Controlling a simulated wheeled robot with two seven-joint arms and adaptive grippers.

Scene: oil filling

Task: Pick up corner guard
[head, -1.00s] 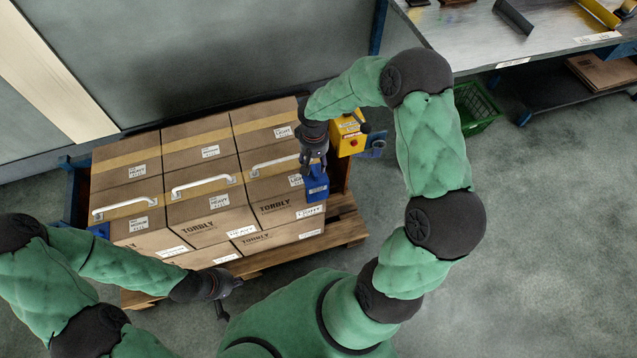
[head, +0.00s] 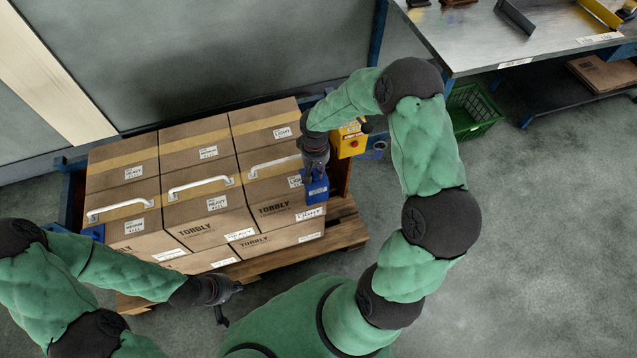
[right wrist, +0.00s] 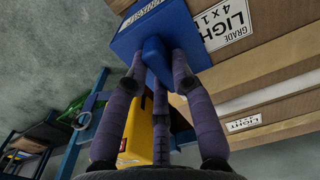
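A blue corner guard (head: 317,189) with a pale label sits at the front right edge of the stacked cartons. In the right wrist view the corner guard (right wrist: 190,31) has a raised blue fin, and a carton lies close behind it. My right gripper (head: 310,172) is above and at the guard. In the right wrist view its fingers (right wrist: 158,62) lie on both sides of the fin and appear shut on it. A second blue corner guard (head: 95,232) is at the left end of the cartons. My left gripper (head: 229,301) hangs in front of the pallet, away from the guards; its fingers are unclear.
Brown cartons (head: 208,231) with white handles stand on a wooden pallet (head: 345,230). A yellow box with a red button (head: 350,142) is just right of my right gripper. A metal table (head: 470,40) and green crate (head: 472,112) are at the upper right. The floor at right is clear.

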